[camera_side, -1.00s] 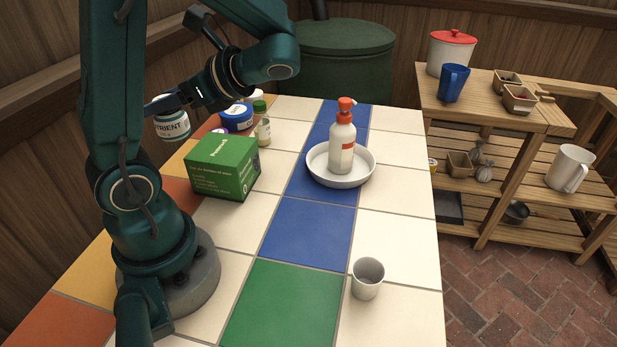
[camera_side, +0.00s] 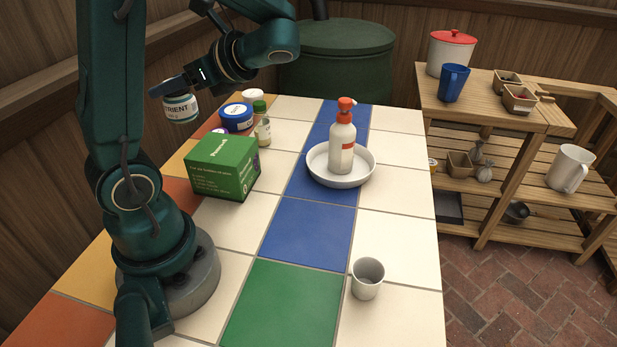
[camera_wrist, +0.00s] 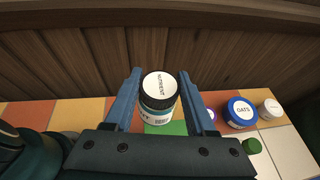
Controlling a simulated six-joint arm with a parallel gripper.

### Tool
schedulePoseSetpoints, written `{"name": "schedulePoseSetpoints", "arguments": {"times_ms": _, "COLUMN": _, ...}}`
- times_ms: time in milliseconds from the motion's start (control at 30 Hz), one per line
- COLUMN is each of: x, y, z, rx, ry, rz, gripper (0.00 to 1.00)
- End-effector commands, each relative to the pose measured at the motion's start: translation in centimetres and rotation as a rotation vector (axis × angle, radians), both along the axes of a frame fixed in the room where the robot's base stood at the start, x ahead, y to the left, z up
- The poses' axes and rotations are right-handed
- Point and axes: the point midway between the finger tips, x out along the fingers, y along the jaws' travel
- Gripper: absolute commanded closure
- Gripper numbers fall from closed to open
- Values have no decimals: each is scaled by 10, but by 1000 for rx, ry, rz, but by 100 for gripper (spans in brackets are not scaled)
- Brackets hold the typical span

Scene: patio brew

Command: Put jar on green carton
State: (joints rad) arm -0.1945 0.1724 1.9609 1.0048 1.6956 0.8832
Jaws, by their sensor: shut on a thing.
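The jar (camera_side: 181,108) has a white label reading "NUTRIENT" and a dark band. My gripper (camera_side: 165,88) is shut on it and holds it in the air, behind and above the green carton (camera_side: 224,167) in the side view. In the wrist view the jar (camera_wrist: 158,95) is between the two blue fingers of my gripper (camera_wrist: 160,88), its white lid toward the camera. A part of the green carton (camera_wrist: 170,128) shows below and beyond the jar. The carton stands on the tiled table, its top bare.
Beside the carton are a blue-lidded tub (camera_side: 237,118), a green-capped bottle (camera_side: 263,130) and a white-lidded jar (camera_side: 252,96). A spray bottle (camera_side: 342,145) stands in a white dish (camera_side: 318,178). A grey cup (camera_side: 367,279) stands at the front right.

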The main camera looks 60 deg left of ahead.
Motion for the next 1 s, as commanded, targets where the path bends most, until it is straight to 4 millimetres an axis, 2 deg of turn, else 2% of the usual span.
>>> {"name": "schedulePoseSetpoints", "arguments": {"times_ms": 200, "x": 32, "y": -7, "z": -20, "rx": 0, "ry": 3, "rz": -2, "gripper": 100}}
{"name": "schedulePoseSetpoints", "arguments": {"times_ms": 400, "x": 50, "y": -10, "z": -30, "rx": 2, "ry": 0, "rz": -1, "gripper": 100}}
{"name": "schedulePoseSetpoints", "arguments": {"times_ms": 533, "x": 52, "y": -11, "z": -37, "rx": 1, "ry": 3, "rz": -1, "gripper": 100}}
{"name": "schedulePoseSetpoints", "arguments": {"times_ms": 800, "x": 52, "y": -11, "z": -70, "rx": 0, "ry": 3, "rz": 0, "gripper": 100}}
{"name": "schedulePoseSetpoints", "arguments": {"times_ms": 1000, "x": 52, "y": -11, "z": -72, "rx": 1, "ry": -1, "rz": 0, "gripper": 100}}
